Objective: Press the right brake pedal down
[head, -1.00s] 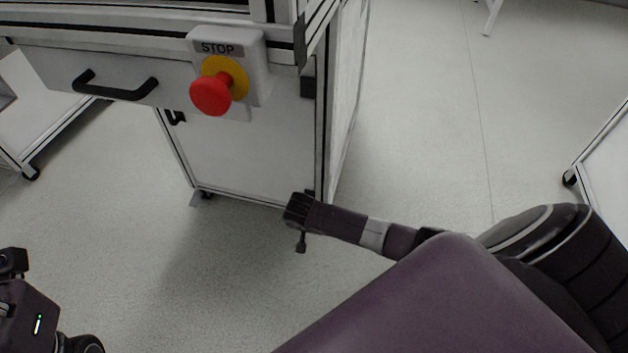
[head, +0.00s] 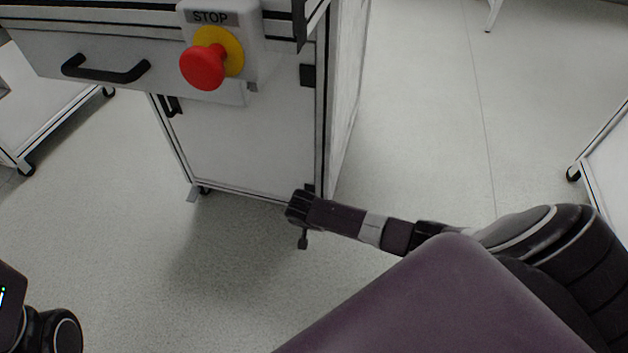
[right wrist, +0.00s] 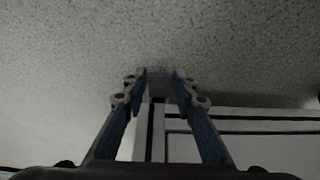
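In the head view my right gripper (head: 298,205) is low beside the cart's front right foot and hides the pedal there. The right wrist view shows my right gripper (right wrist: 160,75) with its two blue-padded fingers apart, one on each side of the plate. I cannot tell whether they touch it. My left gripper is out of view; only part of my left arm shows at the lower left.
The white cart (head: 240,150) bears a red STOP button (head: 203,68) on a grey box and a drawer with a black handle (head: 105,70). Open floor (head: 420,130) lies to the right.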

